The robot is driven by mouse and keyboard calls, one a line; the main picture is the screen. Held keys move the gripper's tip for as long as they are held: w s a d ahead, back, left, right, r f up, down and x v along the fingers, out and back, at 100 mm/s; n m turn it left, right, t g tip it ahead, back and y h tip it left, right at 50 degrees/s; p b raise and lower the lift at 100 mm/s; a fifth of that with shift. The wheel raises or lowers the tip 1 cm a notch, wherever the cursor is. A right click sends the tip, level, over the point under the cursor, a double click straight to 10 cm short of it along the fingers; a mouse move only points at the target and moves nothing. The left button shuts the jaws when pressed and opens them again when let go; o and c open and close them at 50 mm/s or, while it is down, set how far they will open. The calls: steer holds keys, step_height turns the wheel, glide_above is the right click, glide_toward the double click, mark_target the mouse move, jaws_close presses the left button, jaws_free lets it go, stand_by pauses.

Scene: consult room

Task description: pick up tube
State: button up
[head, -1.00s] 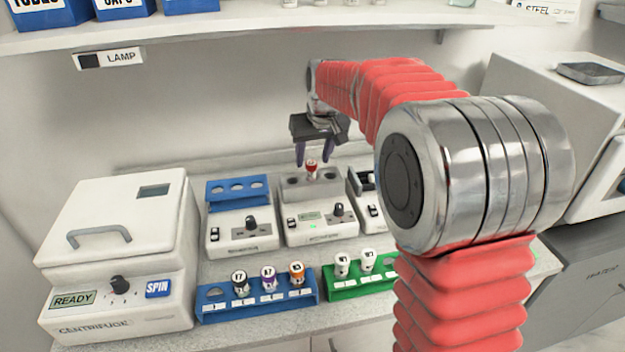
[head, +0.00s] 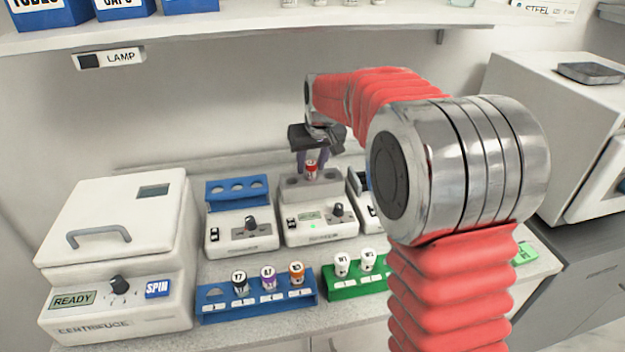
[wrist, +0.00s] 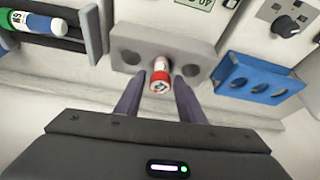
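The red-capped tube (head: 311,168) stands in the middle hole of the grey block (head: 327,187) on the middle device. In the wrist view the tube (wrist: 160,77) shows its red and white cap and a short pale body; its lower part is hidden in the block (wrist: 128,55). My gripper (head: 312,164) is over the block, pointing down. In the wrist view my gripper (wrist: 160,88) has its two dark fingers on either side of the tube, with small gaps visible. It is open.
A blue-topped device (head: 240,230) stands left of the middle device, and a centrifuge (head: 120,250) further left. In front are a blue rack (head: 258,305) with several capped tubes and a green rack (head: 345,289) with white-capped ones. A shelf (head: 260,24) hangs above.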

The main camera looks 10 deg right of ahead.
jaws_close()
steer(key=shift+r, duration=0.1)
stand_by(0.4)
step_height(320, 180, up, 6)
steer(key=shift+f, duration=0.1)
steer(key=shift+s+r, duration=0.1)
steer(key=shift+r, duration=0.45)
steer(key=s+d, duration=0.1)
steer(key=s, duration=1.6)
steer(key=shift+s+d, duration=0.35)
steer(key=shift+s, duration=0.05)
